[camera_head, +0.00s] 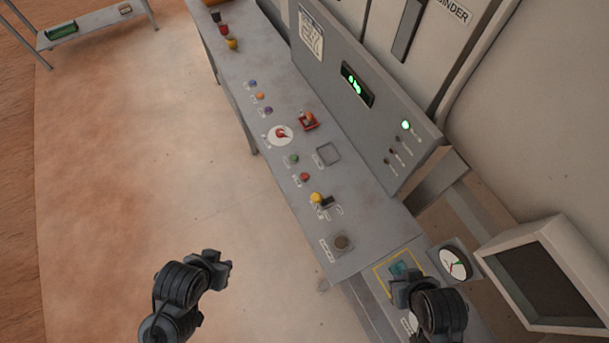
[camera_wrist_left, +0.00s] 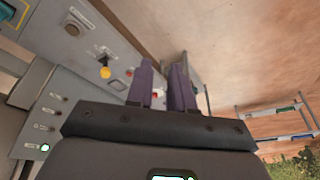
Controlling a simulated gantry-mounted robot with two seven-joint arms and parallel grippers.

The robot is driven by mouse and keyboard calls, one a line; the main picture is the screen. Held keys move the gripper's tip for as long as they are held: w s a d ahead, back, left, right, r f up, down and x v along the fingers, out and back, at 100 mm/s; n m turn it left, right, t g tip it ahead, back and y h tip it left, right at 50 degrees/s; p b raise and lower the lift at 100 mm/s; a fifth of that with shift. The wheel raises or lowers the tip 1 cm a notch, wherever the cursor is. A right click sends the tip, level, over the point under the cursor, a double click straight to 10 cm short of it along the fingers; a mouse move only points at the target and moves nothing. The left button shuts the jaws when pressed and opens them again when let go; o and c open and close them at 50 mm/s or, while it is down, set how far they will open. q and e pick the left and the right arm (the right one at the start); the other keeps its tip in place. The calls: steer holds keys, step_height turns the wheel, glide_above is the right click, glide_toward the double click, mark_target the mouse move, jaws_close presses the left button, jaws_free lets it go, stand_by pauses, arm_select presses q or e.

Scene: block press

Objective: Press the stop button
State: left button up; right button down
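A small red button (camera_head: 305,177) sits on the sloping grey console, below a green button (camera_head: 294,159); I cannot read its label. A larger red control on a square base (camera_head: 308,121) stands farther up the console. My left gripper (camera_head: 222,266) is over the floor left of the console, apart from the buttons. Its two purple fingers (camera_wrist_left: 163,88) are apart with nothing between them. My right gripper (camera_head: 400,280) is over the console's lower end, by a yellow-outlined square; its fingertips are unclear.
A yellow knob with a dark lever (camera_head: 318,198) and a round dark knob (camera_head: 341,242) are nearer on the console (camera_head: 375,225). An upright panel (camera_head: 372,122) has a lit green lamp. A gauge (camera_head: 456,263) and monitor (camera_head: 550,275) stand at right.

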arm_select(q)
steer(key=shift+a, duration=0.1)
jaws_close()
stand_by(0.5)
stand_by(0.8)
